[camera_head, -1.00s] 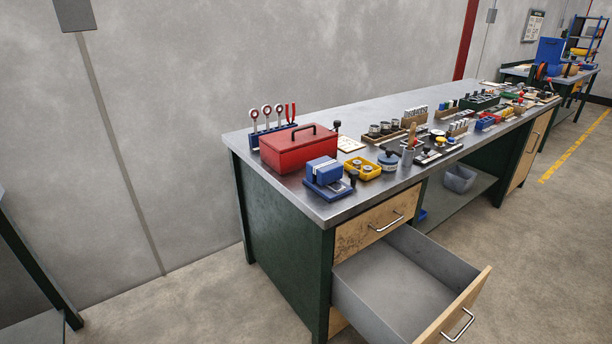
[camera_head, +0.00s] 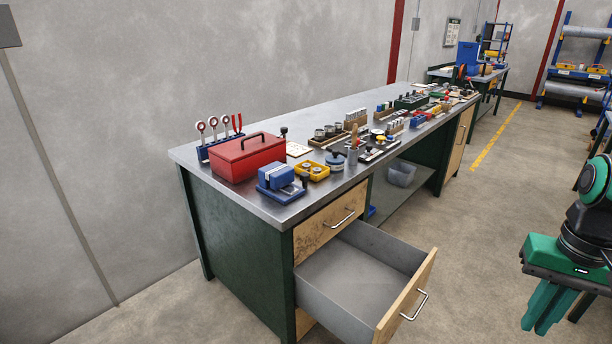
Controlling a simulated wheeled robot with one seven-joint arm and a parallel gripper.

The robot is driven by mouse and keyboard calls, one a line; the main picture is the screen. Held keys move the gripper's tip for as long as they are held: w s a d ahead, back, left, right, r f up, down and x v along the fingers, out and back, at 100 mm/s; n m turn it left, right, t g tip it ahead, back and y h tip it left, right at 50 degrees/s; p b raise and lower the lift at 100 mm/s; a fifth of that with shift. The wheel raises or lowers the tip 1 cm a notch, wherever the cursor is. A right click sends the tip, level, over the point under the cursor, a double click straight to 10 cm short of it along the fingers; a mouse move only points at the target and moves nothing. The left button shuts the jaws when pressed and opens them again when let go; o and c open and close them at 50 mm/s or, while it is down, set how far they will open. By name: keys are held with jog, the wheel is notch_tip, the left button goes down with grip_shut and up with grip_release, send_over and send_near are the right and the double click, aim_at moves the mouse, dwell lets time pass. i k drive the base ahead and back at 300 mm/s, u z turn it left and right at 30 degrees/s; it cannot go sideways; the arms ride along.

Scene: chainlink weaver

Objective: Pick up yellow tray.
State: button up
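The small yellow tray (camera_head: 318,172) sits on the near part of the metal workbench top, close to its front edge. It holds small round metal parts. It stands between a blue vise-like block (camera_head: 278,176) on its left and a round blue-lidded item (camera_head: 336,160) on its right. My gripper (camera_head: 546,308) is green and points down at the lower right, out over the floor, well apart from the tray and the bench. It looks empty; its fingers overlap in this view, so their opening is unclear.
A red toolbox (camera_head: 247,157) stands behind the blue block. An empty drawer (camera_head: 350,278) is pulled out from the bench front below the tray. Many small tools line the bench top (camera_head: 350,103). The floor (camera_head: 470,215) right of the bench is clear.

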aim_at(297, 168)
jog(key=u, duration=0.05)
jog(key=i, duration=1)
jog(key=z, duration=0.1)
